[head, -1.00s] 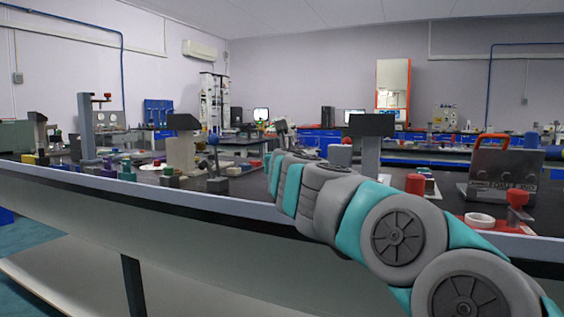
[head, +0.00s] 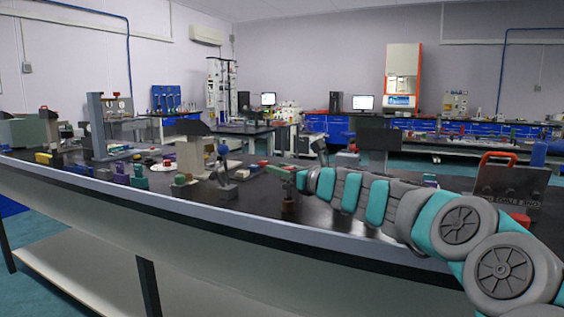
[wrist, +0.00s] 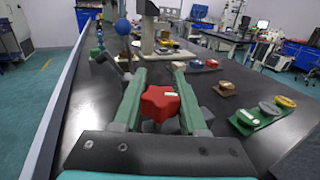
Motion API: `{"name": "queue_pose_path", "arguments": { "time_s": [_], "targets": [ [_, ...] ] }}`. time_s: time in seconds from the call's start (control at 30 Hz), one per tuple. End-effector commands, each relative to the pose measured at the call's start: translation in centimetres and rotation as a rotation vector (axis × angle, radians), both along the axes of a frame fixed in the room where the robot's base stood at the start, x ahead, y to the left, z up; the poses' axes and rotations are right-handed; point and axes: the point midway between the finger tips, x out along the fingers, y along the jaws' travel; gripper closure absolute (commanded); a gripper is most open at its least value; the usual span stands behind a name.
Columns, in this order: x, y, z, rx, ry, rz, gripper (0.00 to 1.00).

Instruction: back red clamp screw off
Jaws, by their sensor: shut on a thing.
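In the wrist view a red star-shaped clamp screw knob (wrist: 160,103) sits between the two green fingers of my gripper (wrist: 160,88). My gripper is shut on this knob. The knob's shaft and whatever lies beneath it are hidden. In the head view my gripper (head: 299,180) is at the far end of my arm, low over the dark bench top. The knob cannot be made out clearly there.
The dark bench (wrist: 70,135) has its long pale edge on the left in the wrist view. A blue ball (wrist: 122,26) on a stand is ahead. A green block with round knobs (wrist: 257,116) lies right. A grey case with a red handle (head: 510,187) stands right in the head view.

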Motion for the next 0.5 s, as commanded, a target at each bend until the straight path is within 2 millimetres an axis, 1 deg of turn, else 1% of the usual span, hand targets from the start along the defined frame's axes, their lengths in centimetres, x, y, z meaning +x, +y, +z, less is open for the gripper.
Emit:
{"name": "queue_pose_path", "arguments": {
  "time_s": [0.2,0.5],
  "targets": [
    [-0.14,0.11,-0.03,-0.002,-0.001,0.105,1.0],
    [-0.38,0.39,-0.16,-0.001,0.001,0.178,1.0]
  ]
}}
